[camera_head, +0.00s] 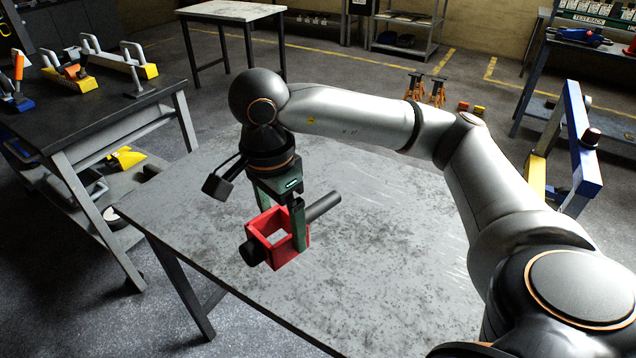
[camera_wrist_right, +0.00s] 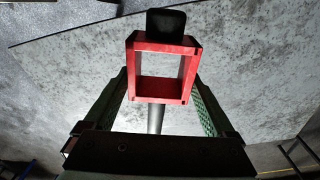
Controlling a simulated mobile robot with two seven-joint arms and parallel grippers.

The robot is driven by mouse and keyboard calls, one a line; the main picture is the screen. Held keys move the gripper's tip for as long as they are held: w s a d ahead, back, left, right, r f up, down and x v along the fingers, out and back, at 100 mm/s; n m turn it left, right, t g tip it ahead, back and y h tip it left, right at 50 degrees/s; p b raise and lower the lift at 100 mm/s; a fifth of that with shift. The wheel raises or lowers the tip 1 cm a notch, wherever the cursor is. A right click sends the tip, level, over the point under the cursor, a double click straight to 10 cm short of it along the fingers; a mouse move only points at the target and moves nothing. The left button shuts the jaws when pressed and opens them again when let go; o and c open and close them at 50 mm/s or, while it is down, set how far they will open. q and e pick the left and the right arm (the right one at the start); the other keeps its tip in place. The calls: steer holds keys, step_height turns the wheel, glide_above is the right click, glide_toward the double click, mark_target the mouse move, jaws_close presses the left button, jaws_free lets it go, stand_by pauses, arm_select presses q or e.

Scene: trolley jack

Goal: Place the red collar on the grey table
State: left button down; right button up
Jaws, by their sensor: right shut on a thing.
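The red collar (camera_head: 286,253) is a square, open frame with a dark bar on one side and a black knob on the opposite side. My right gripper (camera_head: 284,232) points down and is shut on the collar, with a green finger against its side. In the right wrist view the collar (camera_wrist_right: 161,91) sits between the two green fingers. The grey table (camera_head: 390,260) with a mottled top lies below the collar. The collar appears held over the table's left part; its exact height is hard to tell. My left gripper is not in view.
A dark workbench (camera_head: 110,105) with yellow-ended tools stands at the left. A pale-topped table (camera_head: 231,10) stands behind. A blue frame (camera_head: 581,150) stands beyond the table's right side, with orange stands (camera_head: 438,92) at the back. The tabletop around the collar is clear.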

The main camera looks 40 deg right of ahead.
steer(key=shift+m, duration=0.7)
steer(key=w+d+f, duration=0.2)
steer(key=w+d, duration=0.1)
steer(key=w+d+f, duration=0.5)
steer(key=w+d, duration=0.1)
steer(key=shift+w+f, duration=0.15)
steer(key=shift+f, duration=0.2)
steer(key=shift+w+d+f, duration=0.35)
steer(key=shift+d+f, duration=0.05)
steer(key=shift+f, duration=0.2)
steer(key=shift+w+f, duration=0.1)
steer(key=shift+f, duration=1.5)
steer(key=shift+f+b, duration=0.2)
steer(key=shift+b, duration=0.15)
steer(key=o, duration=1.2)
steer(key=shift+o, duration=0.2)
